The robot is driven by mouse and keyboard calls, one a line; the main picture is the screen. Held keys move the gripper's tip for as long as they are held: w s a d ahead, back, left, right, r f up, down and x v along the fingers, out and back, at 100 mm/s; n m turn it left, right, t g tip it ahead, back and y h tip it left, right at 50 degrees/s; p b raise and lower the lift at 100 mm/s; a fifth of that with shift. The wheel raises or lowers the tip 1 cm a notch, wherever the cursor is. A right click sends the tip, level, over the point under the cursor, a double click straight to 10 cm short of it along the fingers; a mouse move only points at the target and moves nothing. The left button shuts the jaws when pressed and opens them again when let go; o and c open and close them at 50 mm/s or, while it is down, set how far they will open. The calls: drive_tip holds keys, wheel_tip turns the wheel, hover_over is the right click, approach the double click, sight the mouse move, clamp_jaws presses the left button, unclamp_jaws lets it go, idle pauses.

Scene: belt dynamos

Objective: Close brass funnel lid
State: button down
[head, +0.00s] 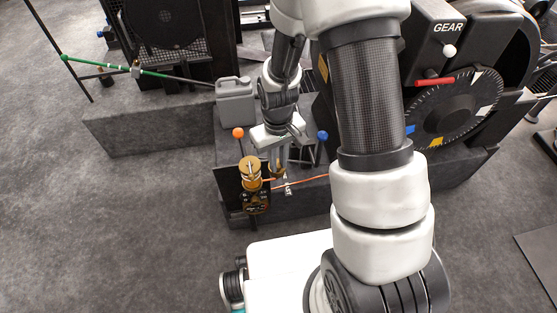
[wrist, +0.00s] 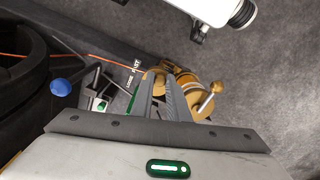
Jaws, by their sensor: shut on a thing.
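The brass funnel (head: 251,178) stands at the front of the dark machine base, left of my gripper in the head view. In the wrist view its round brass body (wrist: 192,92) lies just right of the fingertips, with a short brass handle (wrist: 211,100) on its right side. My gripper (head: 277,170) points down beside the funnel. In the wrist view the fingers (wrist: 161,84) are closed close together, their tips at a brass piece (wrist: 153,77) that appears to be the lid. The fingers hide part of it, so its exact angle cannot be told.
An orange-knobbed lever (head: 238,133) and a blue-knobbed lever (head: 322,135) stand close to my gripper. A grey canister (head: 235,101) is behind. An orange cord (head: 313,179) runs right from the funnel. Open floor (head: 120,210) lies to the left.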

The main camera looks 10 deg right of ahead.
sight(278, 165)
drive_tip(key=shift+w, duration=0.1)
drive_tip(key=c, duration=1.7)
unclamp_jaws()
wheel_tip(278, 165, up, 18)
drive_tip(key=p, duration=0.4)
drive_tip(key=shift+f+p, duration=0.25)
drive_tip(key=shift+p, duration=0.05)
